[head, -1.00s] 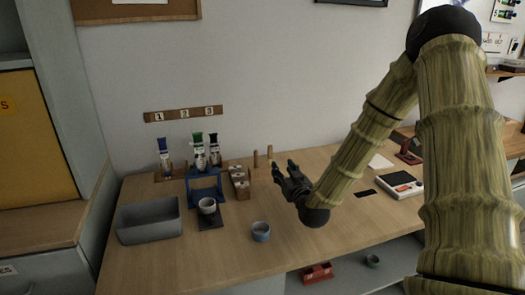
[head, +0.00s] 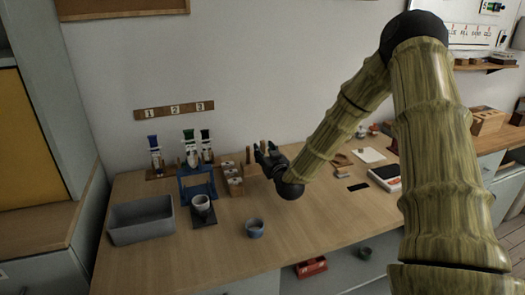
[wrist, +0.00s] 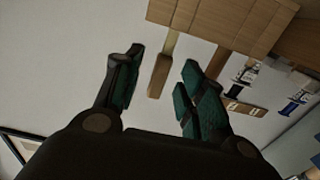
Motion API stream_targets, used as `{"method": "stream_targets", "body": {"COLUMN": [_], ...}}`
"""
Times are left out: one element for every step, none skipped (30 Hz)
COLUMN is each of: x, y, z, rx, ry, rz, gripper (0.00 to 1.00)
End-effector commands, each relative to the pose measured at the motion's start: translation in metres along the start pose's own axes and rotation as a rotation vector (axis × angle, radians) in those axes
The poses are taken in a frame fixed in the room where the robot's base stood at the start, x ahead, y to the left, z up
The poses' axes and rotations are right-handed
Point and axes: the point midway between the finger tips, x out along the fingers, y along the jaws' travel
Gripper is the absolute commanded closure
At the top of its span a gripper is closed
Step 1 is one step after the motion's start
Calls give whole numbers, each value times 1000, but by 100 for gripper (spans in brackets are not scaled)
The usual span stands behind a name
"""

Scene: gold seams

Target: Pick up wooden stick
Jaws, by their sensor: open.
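Two upright wooden sticks stand near the back of the table, beside the small rack. In the head view, the left wooden stick (head: 248,156) is clear of my gripper (head: 266,151), and the right one (head: 263,145) shows by the fingertips, its lower part hidden. In the wrist view, one wooden stick (wrist: 159,74) lies in line with the gap between the spread fingers of my gripper (wrist: 162,64). The second stick (wrist: 217,62) is partly behind the right finger. The gripper is open and empty; I cannot tell whether it touches a stick.
A wooden rack (head: 234,180) and blue stand (head: 198,184) with capped tubes are left of the gripper. The front middle of the table (head: 310,225) is clear.

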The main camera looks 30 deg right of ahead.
Motion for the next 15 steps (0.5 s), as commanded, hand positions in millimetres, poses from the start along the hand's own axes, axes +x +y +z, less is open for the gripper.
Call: {"method": "stream_targets", "body": {"x": [7, 10, 14, 17, 19, 21, 22, 23, 23, 23, 23, 23, 23, 23, 23], "y": [0, 0, 0, 0, 1, 0, 0, 0, 0, 0, 0, 0, 0, 0, 0], "z": [-1, -1, -1, -1, -1, 0, 0, 0, 0, 0, 0, 0, 0, 0, 0], "rx": [0, 0, 0, 0, 0, 0, 0, 1, 1, 1, 1, 1, 1, 1, 1], "ry": [1, 1, 1, 1, 1, 0, -1, -1, -1, -1, -1, -1, 0, 0, 0], "rz": [1, 1, 1, 1, 1, 1, 1, 1, 1, 1, 1, 1, 1, 1, 1], "gripper": [60, 60, 60, 60, 60, 60, 60, 60, 60, 60, 60, 60, 60, 60, 63]}}
